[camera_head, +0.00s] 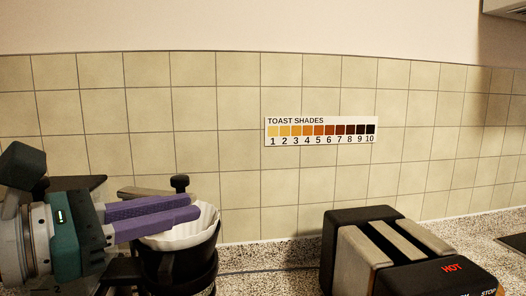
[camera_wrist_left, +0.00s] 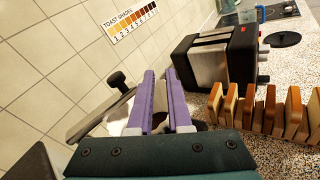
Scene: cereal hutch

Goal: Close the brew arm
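The coffee maker stands at the lower left of the head view, with a white paper filter (camera_head: 186,235) in a black holder (camera_head: 185,266). The brew arm (camera_head: 143,191) shows as a grey bar with a black knob (camera_head: 180,183), just behind my left gripper's fingers. In the left wrist view the brew arm (camera_wrist_left: 92,118) and knob (camera_wrist_left: 117,79) lie left of the fingers. My left gripper (camera_head: 188,207) has purple fingers, a narrow gap apart, above the filter. It also shows in the wrist view (camera_wrist_left: 160,72), holding nothing that I can see. Part of the coffee maker is hidden behind it.
A black and steel toaster (camera_head: 353,255) stands to the right on the speckled counter (camera_head: 270,258). A rack with bread slices (camera_wrist_left: 265,110) is at the right of the wrist view. A toast shade chart (camera_head: 321,131) is on the tiled wall behind.

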